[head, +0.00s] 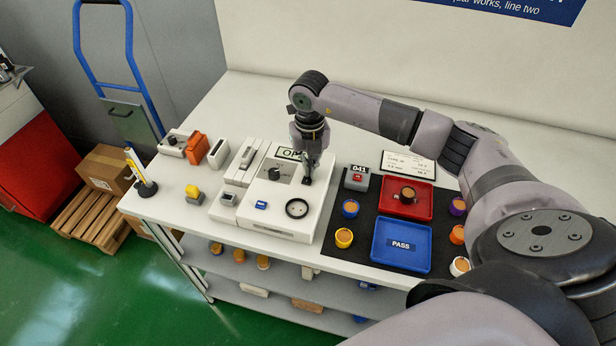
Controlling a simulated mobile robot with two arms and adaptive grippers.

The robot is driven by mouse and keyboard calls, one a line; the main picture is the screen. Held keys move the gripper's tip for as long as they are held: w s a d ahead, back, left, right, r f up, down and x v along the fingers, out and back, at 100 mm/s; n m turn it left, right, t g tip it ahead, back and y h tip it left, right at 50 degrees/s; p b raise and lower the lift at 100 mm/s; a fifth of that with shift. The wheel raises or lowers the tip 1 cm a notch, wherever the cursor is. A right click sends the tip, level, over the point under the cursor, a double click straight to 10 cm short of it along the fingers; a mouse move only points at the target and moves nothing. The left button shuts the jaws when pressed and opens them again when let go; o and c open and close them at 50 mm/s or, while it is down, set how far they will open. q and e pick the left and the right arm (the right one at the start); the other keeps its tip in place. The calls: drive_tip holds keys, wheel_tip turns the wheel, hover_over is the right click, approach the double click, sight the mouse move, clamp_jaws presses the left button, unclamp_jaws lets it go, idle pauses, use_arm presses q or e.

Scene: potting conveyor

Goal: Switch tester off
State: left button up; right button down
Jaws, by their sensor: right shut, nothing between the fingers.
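The tester is a white box (262,222) on the white bench, with a lit display (290,154) at its back that my right arm partly covers. On its top are a dark rotary knob (274,174), a blue labelled button (261,205) and a round black-rimmed dial (297,208). My right gripper (307,182) points down over the right part of the tester, right of the knob. It is shut and holds nothing. I cannot tell whether its tips touch the tester. My left gripper is not in view.
Right of the tester, a black mat holds a red tray (425,213), a blue PASS tray (377,256) and several small coloured pots. A grey block with a red top (357,177) stands beside the tester. Small devices and an orange block (194,149) stand at left.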

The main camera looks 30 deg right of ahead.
drive_tip(key=shift+s+f, duration=0.1)
drive_tip(key=shift+f, duration=0.05)
drive_tip(key=shift+r+p, duration=0.65)
drive_tip(key=shift+r, duration=0.1)
drive_tip(key=shift+r+p, duration=1.7)
drive_tip(key=shift+r, duration=1.1)
drive_tip(key=shift+a+f, duration=0.1)
